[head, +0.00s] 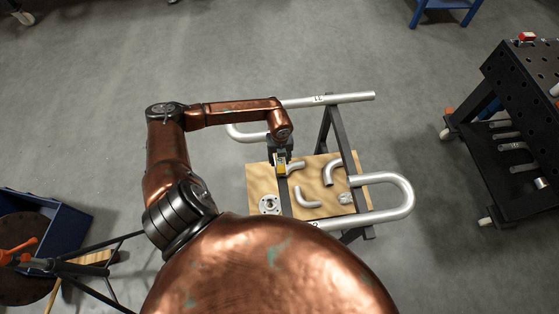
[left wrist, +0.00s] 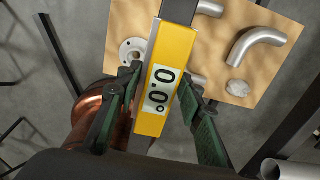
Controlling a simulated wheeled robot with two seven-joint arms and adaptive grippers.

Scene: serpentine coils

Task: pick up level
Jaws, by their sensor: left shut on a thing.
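The level (head: 281,172) is a small yellow block with a digital display. In the left wrist view the level (left wrist: 172,62) shows its face reading 0.0°. My left gripper (head: 282,162) points down at it above the plywood board. In the left wrist view the green-black fingers of my left gripper (left wrist: 160,86) are on both sides of the level, shut on it. A grey bar runs in line with the level; I cannot tell whether the level touches it. My right gripper is not in view.
The plywood board (head: 260,184) carries a round flange (head: 269,204) and several bent pipe pieces, one an elbow (head: 307,197). A silver serpentine tube (head: 404,192) lies across the dark frame. A black perforated table (head: 519,85) stands at right.

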